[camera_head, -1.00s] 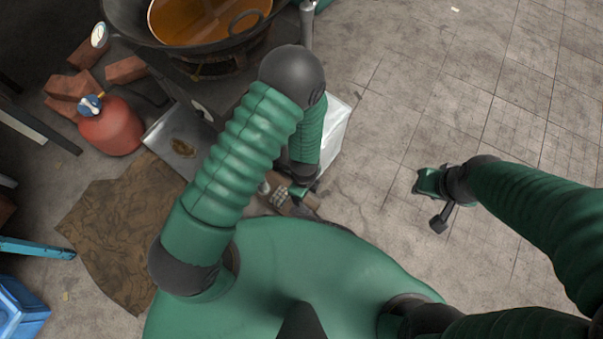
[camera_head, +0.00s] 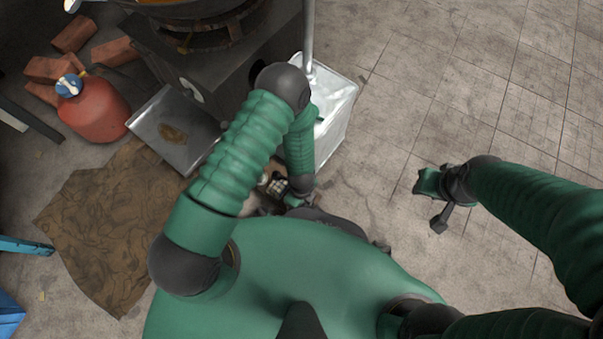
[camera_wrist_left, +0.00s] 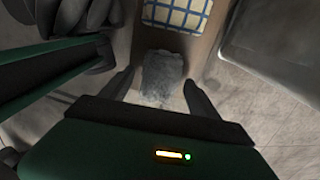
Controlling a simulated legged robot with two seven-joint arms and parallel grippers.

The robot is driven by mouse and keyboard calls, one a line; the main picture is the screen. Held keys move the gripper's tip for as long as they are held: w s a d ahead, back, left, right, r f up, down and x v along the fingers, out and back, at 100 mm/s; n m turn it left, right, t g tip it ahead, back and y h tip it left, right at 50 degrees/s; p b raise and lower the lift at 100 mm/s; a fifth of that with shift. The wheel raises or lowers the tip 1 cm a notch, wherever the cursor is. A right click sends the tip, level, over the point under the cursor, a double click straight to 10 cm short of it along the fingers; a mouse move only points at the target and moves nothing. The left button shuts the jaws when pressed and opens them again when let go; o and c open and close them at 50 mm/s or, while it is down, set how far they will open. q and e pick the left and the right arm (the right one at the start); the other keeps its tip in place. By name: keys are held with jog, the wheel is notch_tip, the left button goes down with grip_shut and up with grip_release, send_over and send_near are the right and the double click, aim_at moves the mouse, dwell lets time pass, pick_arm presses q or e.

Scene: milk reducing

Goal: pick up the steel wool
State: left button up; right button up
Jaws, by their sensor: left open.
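The steel wool is a grey, fuzzy pad (camera_wrist_left: 160,75) in the middle of the left wrist view. It lies on a brown surface (camera_wrist_left: 203,48). My left gripper (camera_wrist_left: 159,90) is open, with one dark finger on each side of the pad. I cannot tell whether the fingers touch it. In the head view my left gripper (camera_head: 287,192) points down close in front of my body, and I cannot make out the steel wool there. My right gripper (camera_head: 432,200) hangs over the tiled floor, far from it; its jaw state is unclear.
A blue-and-white checked cloth (camera_wrist_left: 181,13) lies just beyond the pad. A white container (camera_head: 336,100) stands beyond my left arm. A dark stove (camera_head: 235,65), a metal tray (camera_head: 172,128), a red canister (camera_head: 97,110) and a brown cloth (camera_head: 110,225) are at the left. The right floor is open.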

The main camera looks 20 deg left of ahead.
pick_arm(q)
jog(key=shift+f, duration=0.5)
jog(key=shift+r, duration=0.2)
pick_arm(e)
jog(key=shift+f, duration=0.25)
pick_arm(q)
jog(key=c, duration=1.4)
jog(key=shift+r, duration=0.1)
pick_arm(e)
jog(key=shift+r, duration=0.1)
